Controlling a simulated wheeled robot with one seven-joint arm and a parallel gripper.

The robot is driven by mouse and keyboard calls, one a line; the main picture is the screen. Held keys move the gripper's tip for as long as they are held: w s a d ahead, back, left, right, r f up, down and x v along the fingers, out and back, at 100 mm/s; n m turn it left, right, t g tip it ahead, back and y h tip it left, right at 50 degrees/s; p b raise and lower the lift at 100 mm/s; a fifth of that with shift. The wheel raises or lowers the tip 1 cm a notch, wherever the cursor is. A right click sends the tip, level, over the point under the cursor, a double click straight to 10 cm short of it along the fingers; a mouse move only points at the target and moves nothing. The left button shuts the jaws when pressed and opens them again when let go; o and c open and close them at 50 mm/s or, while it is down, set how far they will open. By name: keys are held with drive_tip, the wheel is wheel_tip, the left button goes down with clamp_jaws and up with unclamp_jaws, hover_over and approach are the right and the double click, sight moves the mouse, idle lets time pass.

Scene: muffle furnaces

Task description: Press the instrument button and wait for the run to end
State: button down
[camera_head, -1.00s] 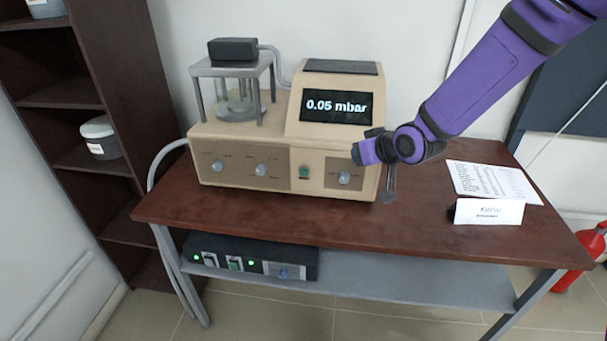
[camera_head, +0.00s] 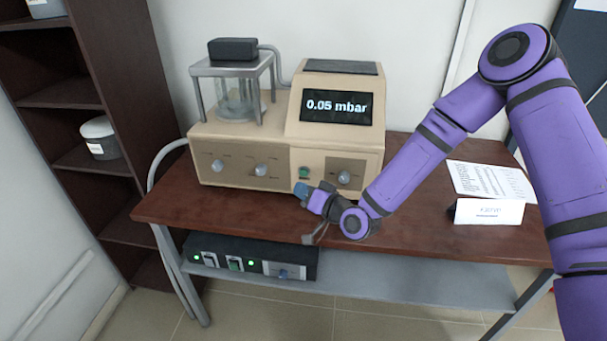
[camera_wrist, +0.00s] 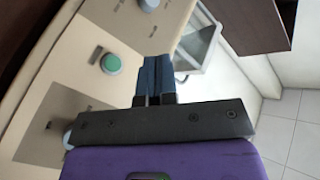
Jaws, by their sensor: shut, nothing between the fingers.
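The beige instrument (camera_head: 240,150) stands on the brown table, and its display (camera_head: 336,107) reads 0.05 mbar. A green button (camera_head: 304,172) sits on its front panel; in the wrist view the green button (camera_wrist: 110,63) shows left of my fingertips. My gripper (camera_head: 301,190) is in front of the panel, just below the button in the head view. In the wrist view my gripper (camera_wrist: 155,65) has its blue fingertips together with nothing between them. Whether the fingers touch the panel cannot be told. A glass chamber (camera_head: 238,98) stands on the instrument's left part.
Knobs (camera_head: 261,169) flank the button on the panel. A paper sheet (camera_head: 490,181) and a white name card (camera_head: 488,211) lie on the table (camera_head: 235,205) at right. A black box (camera_head: 215,250) with green lights sits on the lower shelf. A dark bookshelf (camera_head: 100,95) stands at left.

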sight(304, 173)
drive_tip(key=shift+s+a+f+m+t+h, duration=0.1)
drive_tip(key=shift+s+a+f+m+t, duration=0.2)
drive_tip(key=shift+f+m+t, duration=0.45)
drive_tip(key=shift+s+a+f+m+t+h, duration=0.1)
drive_tip(key=shift+s+a+f+m+t, duration=0.25)
drive_tip(key=shift+m+t, duration=0.75)
drive_tip(key=shift+s+a+f+m+t+h, duration=0.15)
drive_tip(key=shift+s+f+m+t, duration=0.15)
drive_tip(key=shift+f+m+t, duration=0.65)
drive_tip(key=shift+r+m+g, duration=0.3)
drive_tip(key=shift+r, duration=0.05)
drive_tip(key=w, duration=0.8)
drive_tip(key=shift+w+d, duration=0.35)
drive_tip(key=shift+w, duration=0.05)
drive_tip(key=shift+w, duration=0.1)
drive_tip(key=shift+w, duration=0.35)
